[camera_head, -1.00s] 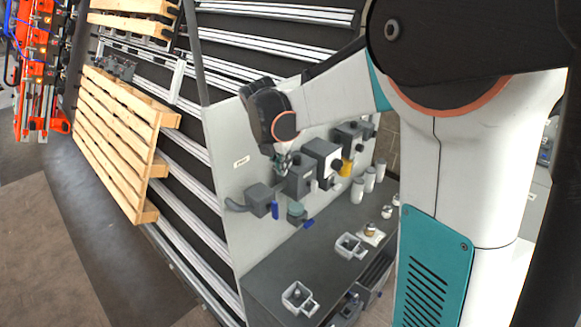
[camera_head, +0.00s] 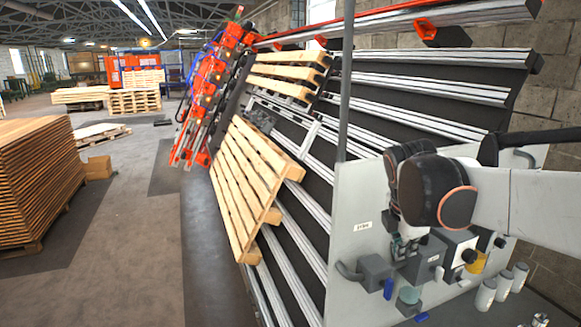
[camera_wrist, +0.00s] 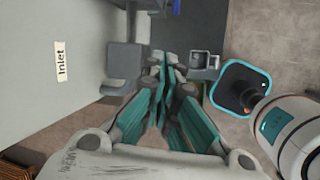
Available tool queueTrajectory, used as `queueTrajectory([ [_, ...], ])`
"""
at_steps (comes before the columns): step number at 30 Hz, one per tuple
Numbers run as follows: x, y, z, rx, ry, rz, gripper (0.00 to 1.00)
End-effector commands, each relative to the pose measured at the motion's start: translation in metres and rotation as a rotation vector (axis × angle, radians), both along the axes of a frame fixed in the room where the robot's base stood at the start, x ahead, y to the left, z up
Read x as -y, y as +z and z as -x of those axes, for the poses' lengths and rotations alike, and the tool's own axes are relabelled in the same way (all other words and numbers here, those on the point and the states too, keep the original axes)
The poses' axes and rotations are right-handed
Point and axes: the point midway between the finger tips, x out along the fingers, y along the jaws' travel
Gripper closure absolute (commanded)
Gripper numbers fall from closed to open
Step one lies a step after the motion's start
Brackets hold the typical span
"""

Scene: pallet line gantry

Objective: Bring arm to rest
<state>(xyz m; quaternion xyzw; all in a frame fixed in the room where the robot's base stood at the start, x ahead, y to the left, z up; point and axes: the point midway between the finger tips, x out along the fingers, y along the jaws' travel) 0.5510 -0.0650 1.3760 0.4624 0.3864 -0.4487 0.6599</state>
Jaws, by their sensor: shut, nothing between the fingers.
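My gripper (camera_wrist: 168,85) is shut and empty, its teal-lined fingers together in the wrist view. In the head view my gripper (camera_head: 402,248) hangs from the dark wrist in front of the light grey panel. It overlaps the dark grey boxes on that panel in the picture; I cannot tell whether it touches them. My arm reaches in from the right edge of the head view. In the wrist view, the panel with its "Inlet" label (camera_wrist: 61,62) is on the left, and part of my own body is at the lower right.
White cylinders (camera_head: 485,294) stand at lower right. A wooden pallet (camera_head: 243,182) leans on the railed rack. A plank stack (camera_head: 38,182) is at left; open floor lies between.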

Motion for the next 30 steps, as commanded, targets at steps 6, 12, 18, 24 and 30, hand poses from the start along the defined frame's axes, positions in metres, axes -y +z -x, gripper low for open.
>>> queueTrajectory([
  [6,-0.021,-0.071,0.064,0.187,-0.428,-0.240,1.00],
  [12,-0.040,-0.134,0.116,0.322,-0.831,-0.494,1.00],
  [18,-0.055,-0.199,0.159,0.403,-1.207,-0.749,1.00],
  [24,-0.063,-0.235,0.181,0.428,-1.434,-0.908,1.00],
  [30,-0.065,-0.240,0.184,0.433,-1.490,-0.947,1.00],
])
